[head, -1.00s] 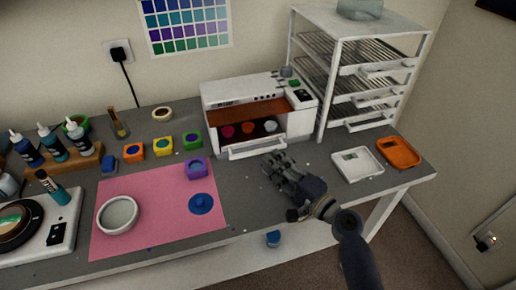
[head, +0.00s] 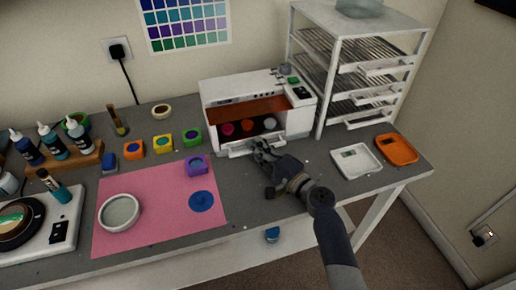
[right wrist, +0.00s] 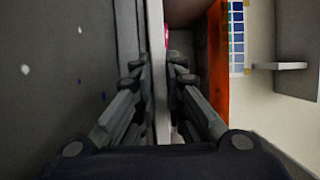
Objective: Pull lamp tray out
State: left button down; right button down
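The white lamp box (head: 257,88) stands at the back of the table with its front opening showing. Its lamp tray (head: 238,150) has a white front lip low at the opening, and red, orange and pale round pieces sit inside. My right gripper (head: 258,150) is at the right part of that lip. In the right wrist view, the fingers of the right gripper (right wrist: 158,75) lie close on both sides of a thin white strip, the tray's lip (right wrist: 158,50), and appear shut on it. My left gripper is not in view.
A pink mat (head: 160,215) with a white bowl (head: 119,212) lies left of my arm. A white tray (head: 355,161) and an orange tray (head: 397,149) lie right. A wire rack (head: 355,70) stands beside the box. Grey table in front of the box is mostly clear.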

jog(key=s+d, duration=0.1)
jog(key=s, duration=0.3)
jog(key=s+d, duration=0.1)
jog(key=s, duration=0.3)
jog(key=s+d, duration=0.2)
jog(key=s, duration=0.2)
jog(key=shift+s+f+b, duration=0.2)
jog(key=shift+s+b, duration=0.05)
jog(key=shift+b, duration=0.1)
jog(key=shift+s+d+r, duration=0.15)
jog(key=shift+s+d, duration=0.05)
jog(key=shift+s, duration=0.25)
jog(key=c, duration=1.6)
grip_release()
jog(key=shift+c, duration=0.2)
jog(key=v, duration=1.2)
jog(key=shift+a, duration=0.1)
